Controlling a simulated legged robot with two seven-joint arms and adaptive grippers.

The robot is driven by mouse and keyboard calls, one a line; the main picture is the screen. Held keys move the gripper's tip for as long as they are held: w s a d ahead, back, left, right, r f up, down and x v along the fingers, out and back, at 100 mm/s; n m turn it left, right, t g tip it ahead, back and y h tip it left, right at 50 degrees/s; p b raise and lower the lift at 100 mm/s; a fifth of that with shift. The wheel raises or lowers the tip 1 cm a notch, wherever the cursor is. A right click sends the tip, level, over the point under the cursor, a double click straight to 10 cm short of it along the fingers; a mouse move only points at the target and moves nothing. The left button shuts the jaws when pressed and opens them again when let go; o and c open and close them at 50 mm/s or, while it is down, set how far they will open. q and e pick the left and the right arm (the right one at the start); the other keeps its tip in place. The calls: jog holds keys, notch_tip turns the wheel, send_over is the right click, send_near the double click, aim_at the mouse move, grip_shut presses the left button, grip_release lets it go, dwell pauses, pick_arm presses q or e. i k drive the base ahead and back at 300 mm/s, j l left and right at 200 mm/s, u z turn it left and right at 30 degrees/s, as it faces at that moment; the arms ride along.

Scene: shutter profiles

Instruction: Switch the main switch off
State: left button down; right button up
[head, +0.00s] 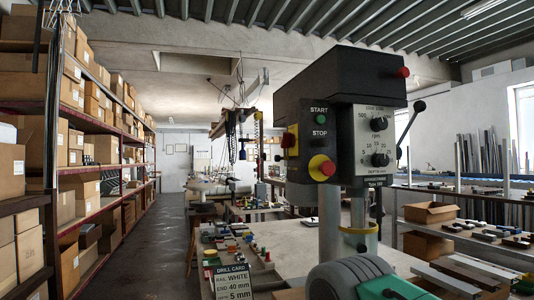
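A drill press with a dark head (340,85) stands right of the middle in the head view. A red knob on a round yellow plate (322,168) is low on its front panel; it looks like the main switch, but I cannot read its position. Above it are a green START button (321,119) and a black STOP button (320,145). A red button on a yellow mount (289,140) sticks out of the left side of the head.
A grey and green rounded body (358,278) is at the bottom front. Shelves with boxes (85,150) line the left aisle. An open cardboard box (432,212) is at right.

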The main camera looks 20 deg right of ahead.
aim_at(288, 139)
jog(key=i+j+u, duration=0.5)
jog(key=i, duration=0.3)
jog(key=i+j+u, duration=0.2)
jog(key=i+j+z, duration=0.1)
jog(key=i+z, duration=0.15)
jog(key=i, duration=0.15)
jog(key=i+j+z, duration=0.15)
jog(key=i+z, duration=0.15)
jog(key=i+j+z, duration=0.25)
jog(key=i, duration=0.15)
